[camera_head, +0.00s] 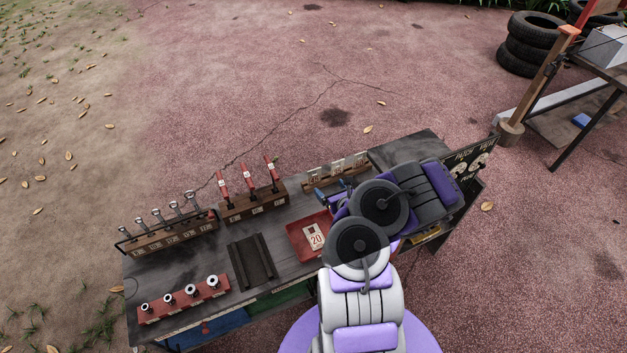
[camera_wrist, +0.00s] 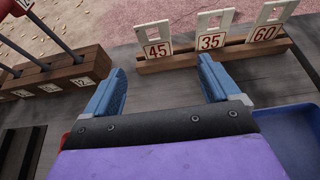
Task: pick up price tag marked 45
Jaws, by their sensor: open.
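The price tag marked 45 (camera_wrist: 155,43) stands upright in a wooden holder (camera_wrist: 187,60) in the wrist view. It is a pale tag with a square hole and red digits, leftmost of its row. The tag marked 35 (camera_wrist: 212,34) and the tag marked 60 (camera_wrist: 268,30) stand to its right. The same holder shows in the head view (camera_head: 325,180), its tags too small to read surely. My gripper (camera_wrist: 161,76) is open and empty, short of the holder, with the 45 tag ahead between its blue fingers. My arm hides part of the bench in the head view.
A wooden rack of red-handled tools (camera_head: 253,203) stands left of the tags. A red tray (camera_head: 298,236) holds a tag marked 20 (camera_head: 315,236). A blue tray (camera_wrist: 290,140) lies right of my gripper. A socket rack (camera_head: 184,299) and a wrench rack (camera_head: 168,236) stand farther left.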

